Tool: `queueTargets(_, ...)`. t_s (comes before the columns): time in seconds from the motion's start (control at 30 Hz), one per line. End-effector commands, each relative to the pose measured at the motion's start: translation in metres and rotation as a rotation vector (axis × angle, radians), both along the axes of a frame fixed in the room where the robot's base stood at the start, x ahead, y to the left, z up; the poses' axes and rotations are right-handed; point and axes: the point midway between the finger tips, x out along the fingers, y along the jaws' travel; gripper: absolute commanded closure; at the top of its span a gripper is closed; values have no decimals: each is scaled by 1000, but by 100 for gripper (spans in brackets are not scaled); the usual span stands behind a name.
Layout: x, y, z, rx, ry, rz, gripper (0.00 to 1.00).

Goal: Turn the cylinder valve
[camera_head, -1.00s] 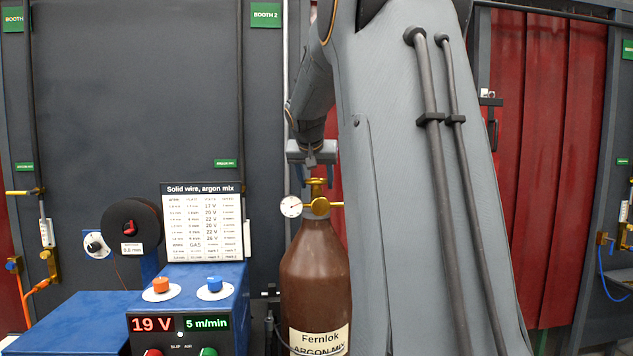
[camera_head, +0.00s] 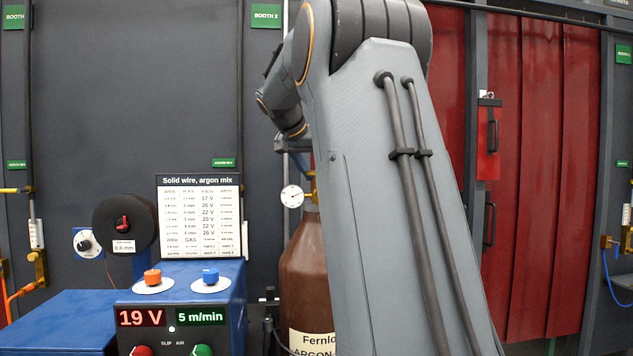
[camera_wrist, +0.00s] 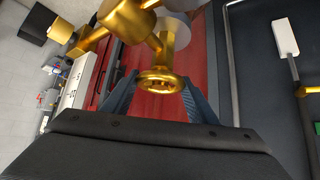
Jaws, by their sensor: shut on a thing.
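The brown gas cylinder (camera_head: 303,262), labelled Fernlok argon mix, stands upright and is partly covered by my arm in the head view. A white round gauge (camera_head: 292,196) sits at its brass valve. The round brass valve handwheel (camera_wrist: 160,82) shows in the wrist view between the two fingers of my gripper (camera_wrist: 158,92). My gripper is shut on the handwheel, one finger on each side. In the head view only part of the gripper shows above the valve; its fingertips and the handwheel are hidden behind my arm.
A blue welding machine (camera_head: 190,277) with orange and blue knobs and lit readouts stands left of the cylinder. A printed settings chart (camera_head: 199,218) and wire spool (camera_head: 125,223) stand at it. Red curtains (camera_head: 545,170) hang at the right.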

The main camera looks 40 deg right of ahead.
Motion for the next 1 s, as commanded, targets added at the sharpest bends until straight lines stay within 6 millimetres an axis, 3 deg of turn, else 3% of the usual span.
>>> queueTargets(0.3,1,0,1,-2,-1,-107,70)
queueTargets(0.77,0,0,1,-2,-1,-122,69)
queueTargets(0.8,0,0,1,-2,-1,-122,45)
queueTargets(0.9,0,0,1,-1,-1,-122,29)
queueTargets(1.0,0,0,1,-1,0,-122,28)
